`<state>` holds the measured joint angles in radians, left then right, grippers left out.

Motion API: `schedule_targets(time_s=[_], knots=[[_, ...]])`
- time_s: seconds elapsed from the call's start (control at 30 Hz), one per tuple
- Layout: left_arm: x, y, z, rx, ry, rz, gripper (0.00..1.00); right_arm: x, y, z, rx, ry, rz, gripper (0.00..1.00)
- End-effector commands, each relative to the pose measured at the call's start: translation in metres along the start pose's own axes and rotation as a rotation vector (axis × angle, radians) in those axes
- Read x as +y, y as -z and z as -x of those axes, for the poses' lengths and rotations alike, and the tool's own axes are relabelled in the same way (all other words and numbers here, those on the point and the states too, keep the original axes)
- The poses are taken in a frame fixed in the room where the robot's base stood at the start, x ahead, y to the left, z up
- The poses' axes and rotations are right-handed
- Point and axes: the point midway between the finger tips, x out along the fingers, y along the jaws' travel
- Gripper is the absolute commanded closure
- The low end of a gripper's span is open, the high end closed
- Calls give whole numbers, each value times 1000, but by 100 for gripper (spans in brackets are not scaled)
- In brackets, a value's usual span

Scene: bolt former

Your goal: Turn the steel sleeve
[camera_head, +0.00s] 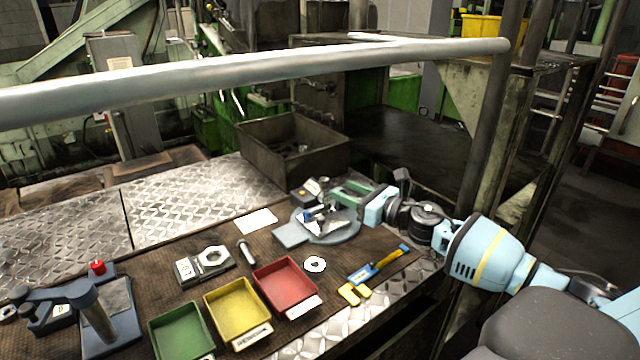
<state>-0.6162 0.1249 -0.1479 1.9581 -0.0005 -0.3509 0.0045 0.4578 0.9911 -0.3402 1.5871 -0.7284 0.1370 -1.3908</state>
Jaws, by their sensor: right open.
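My right gripper (338,202) reaches in from the right, its jaws open, over a round grey plate (347,232) on the bench. A small bright metal part (321,225), which may be the steel sleeve, sits on the plate near the fingertips. It is small and partly covered, so I cannot tell whether the fingers touch it or which way it faces. My left gripper is not in view.
Green (181,333), yellow (237,310) and red (285,286) trays line the front. A bolt (246,251), a white ring (315,264) and a blue-yellow tool (375,268) lie nearby. A dark metal bin (293,150) stands behind; a grey rail (250,67) crosses above.

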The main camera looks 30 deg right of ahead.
Motion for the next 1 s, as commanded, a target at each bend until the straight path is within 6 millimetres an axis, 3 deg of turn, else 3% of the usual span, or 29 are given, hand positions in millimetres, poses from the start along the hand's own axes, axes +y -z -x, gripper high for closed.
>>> schedule_targets(time_s=[0.27,0.7,1.0], knots=[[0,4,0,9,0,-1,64,-1,-2,-12,-5,3,-1,56],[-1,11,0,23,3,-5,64,0,-2,-65,-5,3,-1,56],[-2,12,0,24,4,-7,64,0,-1,-78,-2,2,1,56]])
